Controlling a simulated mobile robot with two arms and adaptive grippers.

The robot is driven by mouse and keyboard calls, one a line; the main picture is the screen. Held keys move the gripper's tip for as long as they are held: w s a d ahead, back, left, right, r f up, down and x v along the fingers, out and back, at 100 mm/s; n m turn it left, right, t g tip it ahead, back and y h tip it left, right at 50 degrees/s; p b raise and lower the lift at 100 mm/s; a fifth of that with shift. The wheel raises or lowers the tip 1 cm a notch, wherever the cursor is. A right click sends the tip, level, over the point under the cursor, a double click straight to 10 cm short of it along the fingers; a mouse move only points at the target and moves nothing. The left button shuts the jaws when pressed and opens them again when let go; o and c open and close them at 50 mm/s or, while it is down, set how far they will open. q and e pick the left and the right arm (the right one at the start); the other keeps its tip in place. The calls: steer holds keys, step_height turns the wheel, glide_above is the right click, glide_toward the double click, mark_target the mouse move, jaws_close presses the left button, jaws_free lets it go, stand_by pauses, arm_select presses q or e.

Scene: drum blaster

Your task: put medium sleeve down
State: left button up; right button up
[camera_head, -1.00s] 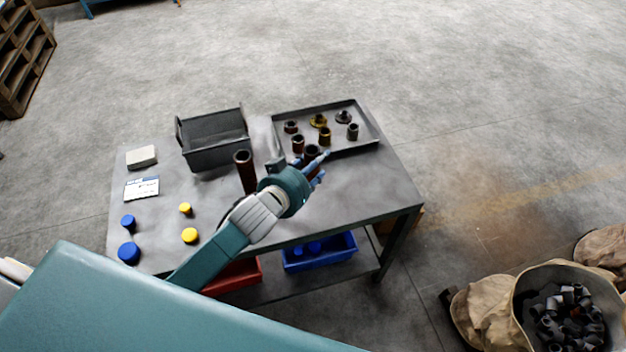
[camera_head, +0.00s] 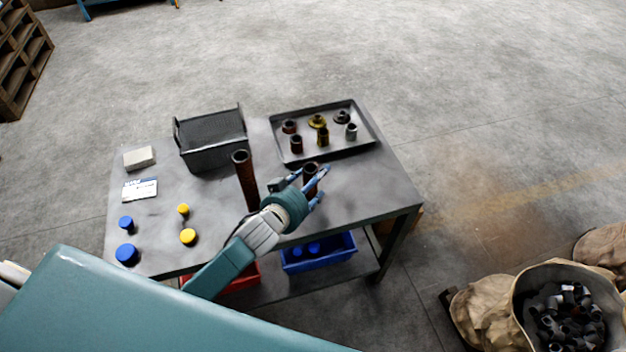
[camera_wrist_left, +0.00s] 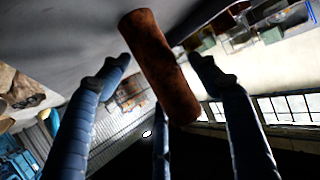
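The medium sleeve (camera_head: 310,174), a brown rusty tube, appears to stand upright on the grey table (camera_head: 361,195), in front of the tray; its base is partly hidden by my fingers. My left gripper (camera_head: 311,185) is around it with blue fingers spread. In the left wrist view the sleeve (camera_wrist_left: 160,65) lies between the fingers of my left gripper (camera_wrist_left: 160,85), with gaps visible at both sides, so the gripper is open. A taller brown sleeve (camera_head: 245,180) stands upright to the left, close to my wrist. My right gripper is not in view.
A shallow tray (camera_head: 348,150) holds several small fittings at the back right. A dark grey bin (camera_head: 212,154) stands behind the tall sleeve. Blue caps (camera_head: 126,254), yellow caps (camera_head: 188,236), a card (camera_head: 140,189) and a pale block (camera_head: 139,157) lie at left. The table's right front is clear.

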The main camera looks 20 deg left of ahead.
arm_select(q)
steer(key=shift+s, duration=0.1)
steer(key=v, duration=1.2)
